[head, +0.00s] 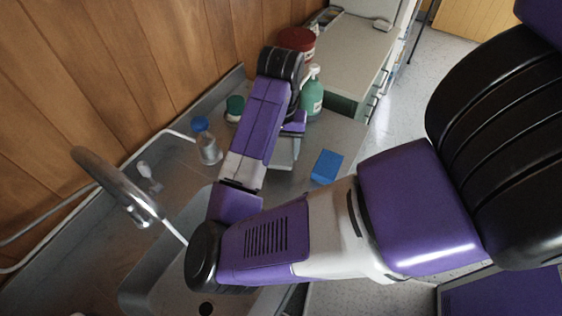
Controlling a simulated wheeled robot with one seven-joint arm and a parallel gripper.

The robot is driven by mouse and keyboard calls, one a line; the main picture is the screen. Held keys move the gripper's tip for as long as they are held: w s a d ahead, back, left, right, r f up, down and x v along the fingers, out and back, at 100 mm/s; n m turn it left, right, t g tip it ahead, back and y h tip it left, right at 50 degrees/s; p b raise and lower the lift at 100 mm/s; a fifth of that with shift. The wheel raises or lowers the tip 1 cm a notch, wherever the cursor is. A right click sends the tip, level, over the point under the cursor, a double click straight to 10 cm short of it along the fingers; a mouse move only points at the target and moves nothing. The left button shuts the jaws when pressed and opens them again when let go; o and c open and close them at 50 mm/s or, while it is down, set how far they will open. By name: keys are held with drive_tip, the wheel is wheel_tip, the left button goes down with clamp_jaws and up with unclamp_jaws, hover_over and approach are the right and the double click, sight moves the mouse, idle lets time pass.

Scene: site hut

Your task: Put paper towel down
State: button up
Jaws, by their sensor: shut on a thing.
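My gripper (284,150) shows partly behind my forearm, low over the steel counter between the green bottle and the sink. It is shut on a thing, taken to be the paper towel. The forearm hides most of it. A pale grey piece shows under the purple hand, and I cannot tell whether it is finger or towel. I cannot tell whether the held thing touches the counter.
A blue sponge (327,166) lies right of my gripper. A green pump bottle (312,95), a red-lidded tub (297,40), a green-lidded jar (235,108) and a blue-capped bottle (208,145) stand nearby. The sink (160,285) and faucet (115,185) are at left.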

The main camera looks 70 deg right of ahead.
sight(281, 153)
drive_tip(key=shift+f+b, duration=1.65)
drive_tip(key=shift+f, duration=0.25)
drive_tip(key=shift+f, duration=0.1)
drive_tip(key=shift+f, duration=0.15)
drive_tip(key=o, duration=1.2)
